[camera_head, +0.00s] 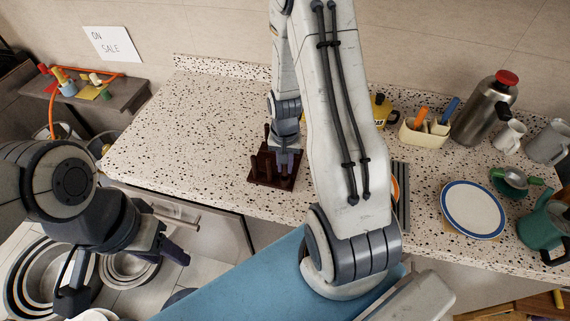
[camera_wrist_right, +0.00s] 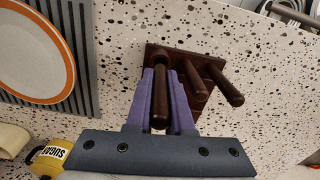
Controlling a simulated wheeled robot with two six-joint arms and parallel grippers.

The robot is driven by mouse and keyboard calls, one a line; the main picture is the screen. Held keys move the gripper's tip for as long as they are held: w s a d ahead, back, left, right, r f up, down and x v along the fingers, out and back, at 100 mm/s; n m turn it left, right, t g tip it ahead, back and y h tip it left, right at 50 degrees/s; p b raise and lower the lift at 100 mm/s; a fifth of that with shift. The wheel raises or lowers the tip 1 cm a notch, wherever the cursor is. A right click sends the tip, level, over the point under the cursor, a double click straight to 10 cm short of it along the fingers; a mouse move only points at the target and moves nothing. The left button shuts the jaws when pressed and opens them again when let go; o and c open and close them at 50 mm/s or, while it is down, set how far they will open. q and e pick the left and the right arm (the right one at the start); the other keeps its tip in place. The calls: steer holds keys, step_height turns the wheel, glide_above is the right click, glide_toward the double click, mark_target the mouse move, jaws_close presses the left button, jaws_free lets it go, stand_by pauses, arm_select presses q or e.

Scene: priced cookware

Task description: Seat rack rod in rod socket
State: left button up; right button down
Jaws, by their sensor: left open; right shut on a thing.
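The dark brown rack base (camera_head: 262,179) lies on the speckled counter and carries upright rods; it also shows in the right wrist view (camera_wrist_right: 153,51). My right gripper (camera_head: 283,160) is over the base, its purple fingers shut on a dark brown rack rod (camera_wrist_right: 160,105). The held rod's far end points at the base; I cannot tell whether it sits in the socket, which is hidden. Two other rods (camera_wrist_right: 228,88) stand on the base beside the fingers. My left gripper (camera_head: 122,278) is open and empty, low at the left, away from the counter.
A white plate with a blue rim (camera_head: 472,209), a utensil holder (camera_head: 424,132), a steel flask (camera_head: 484,108) and a green kettle (camera_head: 545,222) stand on the right. A yellow sugar pot (camera_head: 380,111) is behind my right arm. The counter left of the base is clear.

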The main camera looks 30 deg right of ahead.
mark_target(285, 175)
steer(key=shift+f, duration=0.15)
steer(key=shift+f+b, duration=0.35)
steer(key=shift+b, duration=0.1)
steer(key=shift+f+b, duration=0.8)
steer(key=shift+f, duration=0.25)
steer(key=c, duration=0.7)
jaws_free()
steer(key=shift+r, duration=0.1)
steer(key=shift+w+r, duration=0.1)
steer(key=shift+r, duration=0.45)
step_height(285, 175, up, 9)
steer(key=shift+r+b, duration=0.2)
steer(key=shift+b, duration=0.45)
